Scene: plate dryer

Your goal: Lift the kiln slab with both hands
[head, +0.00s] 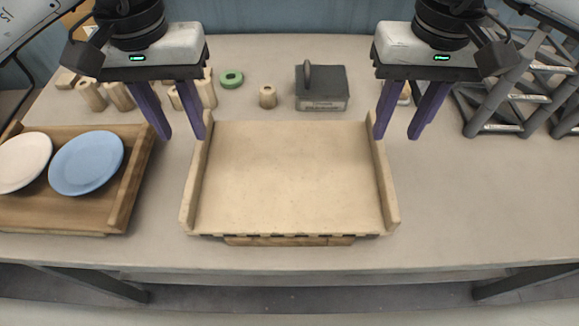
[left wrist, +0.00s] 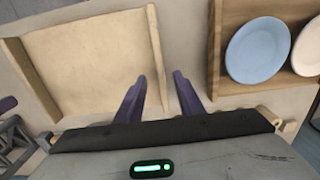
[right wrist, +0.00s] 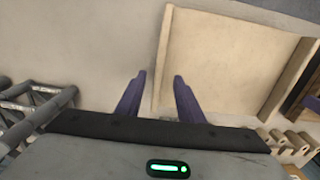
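The kiln slab (head: 292,180) is a flat, pale cream board with a raised rail along its left and right sides. It lies on a wooden support (head: 290,241) that shows under its front edge. It also shows in the left wrist view (left wrist: 95,65) and the right wrist view (right wrist: 225,60). My right gripper (head: 394,138) is open near the far end of the right rail. Neither gripper visibly holds the slab.
A wooden tray (head: 130,185) with a white plate (head: 22,162) and a blue plate (head: 87,163) stands at left. Behind the slab are a grey block with a handle (head: 321,88), a green ring (head: 231,79) and several tan cylinders. Grey racks (head: 500,105) stand at back right. The front right table is clear.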

